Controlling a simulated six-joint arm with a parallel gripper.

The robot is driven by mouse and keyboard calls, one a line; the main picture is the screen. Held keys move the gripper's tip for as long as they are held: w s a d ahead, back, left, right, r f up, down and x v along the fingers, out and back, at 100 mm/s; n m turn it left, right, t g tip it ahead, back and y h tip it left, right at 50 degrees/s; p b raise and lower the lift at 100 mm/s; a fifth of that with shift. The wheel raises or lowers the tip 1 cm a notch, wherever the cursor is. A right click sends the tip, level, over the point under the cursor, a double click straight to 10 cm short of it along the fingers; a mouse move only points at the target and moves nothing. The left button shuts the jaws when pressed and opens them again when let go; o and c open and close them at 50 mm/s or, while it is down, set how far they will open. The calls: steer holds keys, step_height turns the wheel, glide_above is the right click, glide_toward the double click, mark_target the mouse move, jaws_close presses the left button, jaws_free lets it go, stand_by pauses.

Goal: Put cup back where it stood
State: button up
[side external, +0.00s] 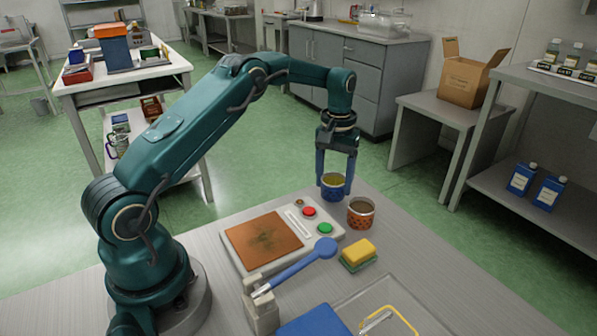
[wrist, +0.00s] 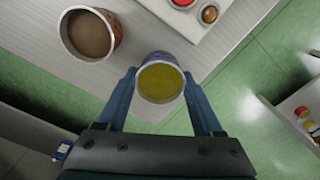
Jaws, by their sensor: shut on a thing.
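A blue cup (side external: 333,188) with yellow-green contents is between the fingers of my gripper (side external: 336,180) near the far edge of the table. In the wrist view the cup (wrist: 160,80) sits between the two fingertips of my gripper (wrist: 160,92), which is shut on it. The cup looks upright; I cannot tell whether its base touches the table. An orange patterned cup (side external: 361,213) with brown contents stands to its right in the side view. It also shows at the upper left of the wrist view (wrist: 90,35), apart from my gripper.
A control panel with a brown plate (side external: 264,240) and red and green buttons lies left of the cups. The table's far edge is close to the held cup.

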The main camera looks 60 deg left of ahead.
steer(key=shift+f, duration=0.1)
stand_by(0.3)
steer(key=shift+f, duration=0.3)
steer(key=o, duration=1.2)
steer(key=shift+r, duration=3.5)
